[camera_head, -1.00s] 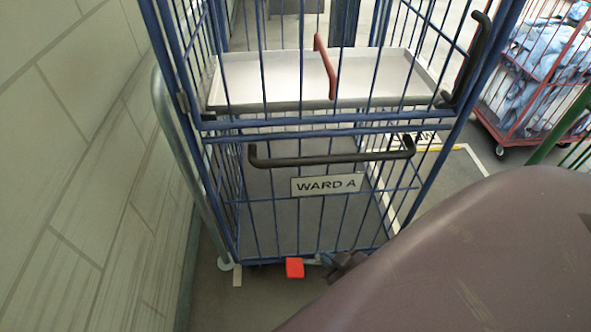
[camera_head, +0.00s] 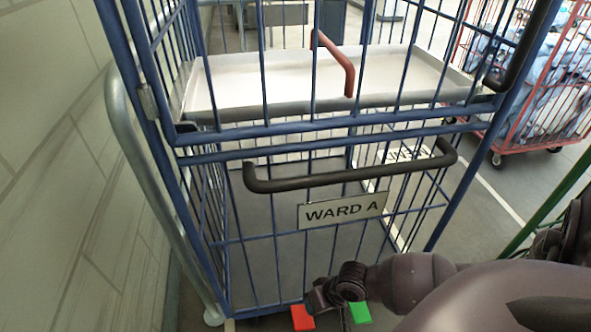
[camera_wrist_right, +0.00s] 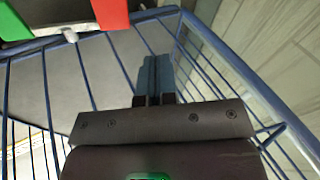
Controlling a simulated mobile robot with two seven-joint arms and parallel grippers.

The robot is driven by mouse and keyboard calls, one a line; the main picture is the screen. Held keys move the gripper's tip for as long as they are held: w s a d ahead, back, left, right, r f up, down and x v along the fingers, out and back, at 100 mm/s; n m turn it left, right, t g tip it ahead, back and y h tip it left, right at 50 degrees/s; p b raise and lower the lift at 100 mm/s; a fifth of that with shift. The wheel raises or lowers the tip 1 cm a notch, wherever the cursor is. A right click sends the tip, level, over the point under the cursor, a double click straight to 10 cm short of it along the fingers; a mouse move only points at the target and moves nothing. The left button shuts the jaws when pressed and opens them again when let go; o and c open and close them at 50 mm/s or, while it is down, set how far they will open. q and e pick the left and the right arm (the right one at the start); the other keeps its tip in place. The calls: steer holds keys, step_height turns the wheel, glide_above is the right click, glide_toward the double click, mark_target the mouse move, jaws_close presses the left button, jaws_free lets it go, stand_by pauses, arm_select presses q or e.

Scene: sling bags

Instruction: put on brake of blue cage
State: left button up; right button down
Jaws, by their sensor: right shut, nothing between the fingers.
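The blue cage (camera_head: 320,150) stands in front of me with a WARD A sign (camera_head: 343,210) and a dark push handle (camera_head: 350,178). At its lower front edge are a red pedal (camera_head: 302,318) and a green pedal (camera_head: 360,312), side by side. Both pedals show at the top left of the right wrist view, red (camera_wrist_right: 110,12) and green (camera_wrist_right: 12,20). My right gripper (camera_head: 315,300) is low at the cage front, just above the red pedal in the head view. Its fingers (camera_wrist_right: 154,75) are shut and empty. Whether it touches anything is unclear. My left gripper is out of view.
A tiled wall (camera_head: 45,180) runs close along the left, with a grey metal tube (camera_head: 150,190) beside the cage. A red cage (camera_head: 530,80) with blue cloth stands at the back right. A green bar (camera_head: 550,215) is at right.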

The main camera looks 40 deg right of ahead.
steer(key=m+g+h+b, duration=0.1)
steer(key=m+g+b, duration=0.1)
glide_above(301, 318)
steer(key=s+d, duration=0.3)
steer(key=d, duration=0.1)
step_height(301, 318, down, 7)
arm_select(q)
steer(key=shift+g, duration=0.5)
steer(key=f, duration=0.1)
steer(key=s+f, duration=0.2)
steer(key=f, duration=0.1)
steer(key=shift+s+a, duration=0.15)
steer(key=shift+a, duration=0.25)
arm_select(e)
steer(key=shift+w+d+r, duration=0.1)
steer(key=shift+w+d, duration=0.05)
steer(key=shift+w, duration=0.1)
